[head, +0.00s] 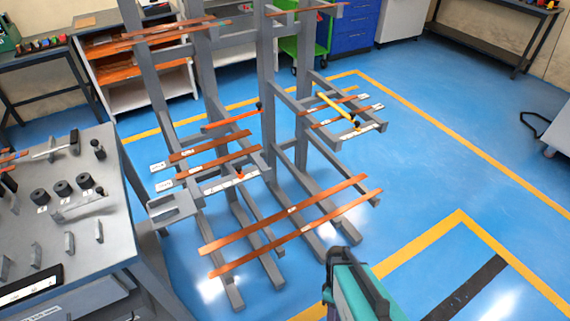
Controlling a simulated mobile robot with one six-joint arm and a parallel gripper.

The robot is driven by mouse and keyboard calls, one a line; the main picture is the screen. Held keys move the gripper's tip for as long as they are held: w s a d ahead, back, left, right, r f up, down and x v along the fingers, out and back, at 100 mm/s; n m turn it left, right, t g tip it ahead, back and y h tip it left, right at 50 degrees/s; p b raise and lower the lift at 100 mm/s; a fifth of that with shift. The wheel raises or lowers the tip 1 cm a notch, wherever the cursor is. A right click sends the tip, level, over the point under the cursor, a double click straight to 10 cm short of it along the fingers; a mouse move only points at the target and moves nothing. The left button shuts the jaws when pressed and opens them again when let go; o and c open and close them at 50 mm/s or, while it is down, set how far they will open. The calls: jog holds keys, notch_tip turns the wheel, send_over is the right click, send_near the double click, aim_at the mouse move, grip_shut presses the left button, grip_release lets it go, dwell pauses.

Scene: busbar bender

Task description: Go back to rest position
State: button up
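A teal and dark grey part of my own body shows at the bottom edge of the head view, right of centre. I cannot make out gripper fingers on it, so my gripper is not seen. The grey rack (160,85) stands in the middle with copper bars on its arms. Two long copper bars (290,228) lie across its low feet. Shorter copper bars (215,152) rest on the left arms. More bars (335,107) and a yellow bar (337,110) are on the right arms.
A grey workbench (110,220) with black round parts and small tools stands at the left. A white shelf (135,100), a green cart (300,40) and a blue cabinet (352,25) are at the back. Blue floor (450,160) with yellow lines is clear at the right.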

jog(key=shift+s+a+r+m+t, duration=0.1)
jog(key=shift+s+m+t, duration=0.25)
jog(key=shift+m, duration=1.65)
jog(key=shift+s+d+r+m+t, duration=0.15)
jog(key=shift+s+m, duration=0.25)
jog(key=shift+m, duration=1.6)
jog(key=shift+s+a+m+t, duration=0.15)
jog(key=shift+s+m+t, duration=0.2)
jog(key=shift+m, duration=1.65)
